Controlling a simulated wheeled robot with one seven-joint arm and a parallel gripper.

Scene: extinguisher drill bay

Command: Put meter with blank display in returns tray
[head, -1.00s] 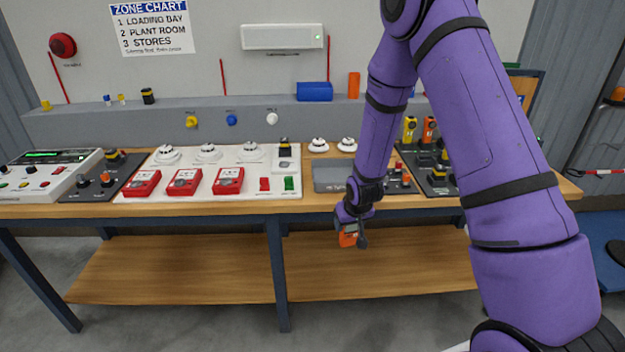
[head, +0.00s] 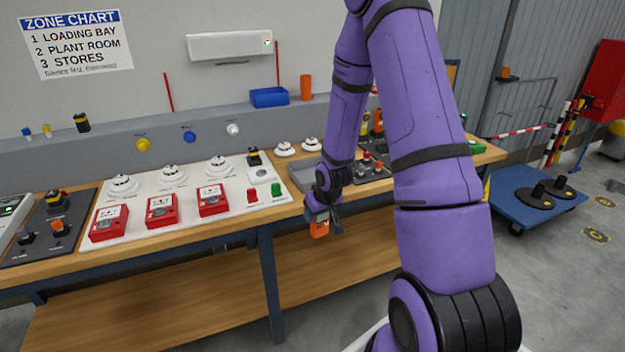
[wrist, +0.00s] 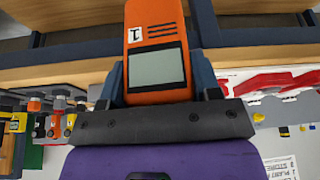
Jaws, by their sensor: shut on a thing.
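My gripper (head: 324,212) is shut on an orange meter (head: 319,228), in front of the workbench edge and above the lower shelf. In the wrist view the orange meter (wrist: 156,30) lies between the two fingers (wrist: 160,85). Its grey display shows no digits, and a white label reads 1. A shallow grey tray (head: 299,178) sits on the bench top just behind my gripper, partly hidden by my arm; its label is not readable. Another orange meter (head: 378,120) stands at the back right of the bench, partly hidden by my arm.
A white panel (head: 180,203) with red call points (head: 161,210) and detectors lies left of the tray. A dark panel with knobs (head: 372,172) lies right of it. A blue trolley (head: 540,205) stands right of the bench. Open floor shows at the right.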

